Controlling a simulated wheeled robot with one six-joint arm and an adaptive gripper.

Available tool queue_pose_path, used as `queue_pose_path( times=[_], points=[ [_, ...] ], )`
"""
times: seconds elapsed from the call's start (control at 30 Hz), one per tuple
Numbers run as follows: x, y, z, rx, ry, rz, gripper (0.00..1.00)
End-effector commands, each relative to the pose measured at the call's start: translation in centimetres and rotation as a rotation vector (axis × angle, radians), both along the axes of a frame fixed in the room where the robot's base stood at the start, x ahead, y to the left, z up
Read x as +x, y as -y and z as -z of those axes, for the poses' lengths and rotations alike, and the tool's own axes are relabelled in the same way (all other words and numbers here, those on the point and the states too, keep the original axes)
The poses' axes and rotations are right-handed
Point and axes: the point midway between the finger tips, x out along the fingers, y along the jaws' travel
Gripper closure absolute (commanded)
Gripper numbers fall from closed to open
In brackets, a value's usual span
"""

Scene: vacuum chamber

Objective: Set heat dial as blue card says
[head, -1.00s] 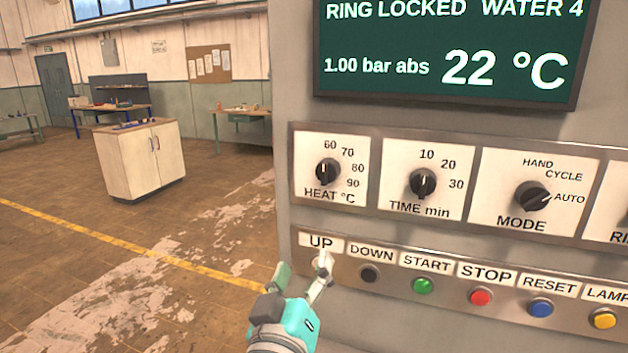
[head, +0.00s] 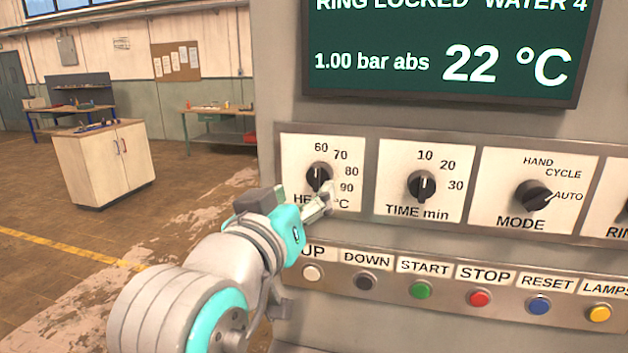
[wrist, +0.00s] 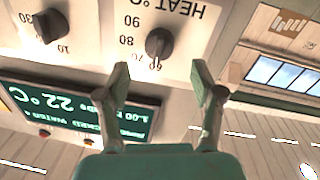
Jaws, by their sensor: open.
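The heat dial (head: 319,177) is a black knob on a white plate marked 60, 70, 80 and 90. Its pale pointer line looks to be at or near 60. It also shows, upside down, in the wrist view (wrist: 158,43). My gripper (head: 318,205) is in front of the lower part of the heat plate and covers part of its label. In the wrist view my gripper (wrist: 160,80) is open and empty, its two fingers apart with the dial beyond, between their lines. The fingers appear apart from the dial. I see no blue card in these views.
Right of the heat dial are the time dial (head: 422,186) and the mode dial (head: 533,196). A row of push buttons runs below, including a white up button (head: 313,272) close under my gripper. The green display (head: 445,55) is above. Floor at left is open.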

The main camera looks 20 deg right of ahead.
Motion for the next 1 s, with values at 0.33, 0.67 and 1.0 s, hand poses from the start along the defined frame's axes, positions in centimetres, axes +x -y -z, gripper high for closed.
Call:
queue_pose_path(
  times=[0.33, 0.67, 1.0],
  points=[
    [3.9, 3.4, 0.0, -0.001, 0.0, 0.002, 0.33],
    [4.7, 4.0, 0.0, -0.001, 0.0, 0.0, 0.33],
    [4.6, 3.9, 0.0, -0.001, 0.0, 0.0, 0.88]
  ],
)
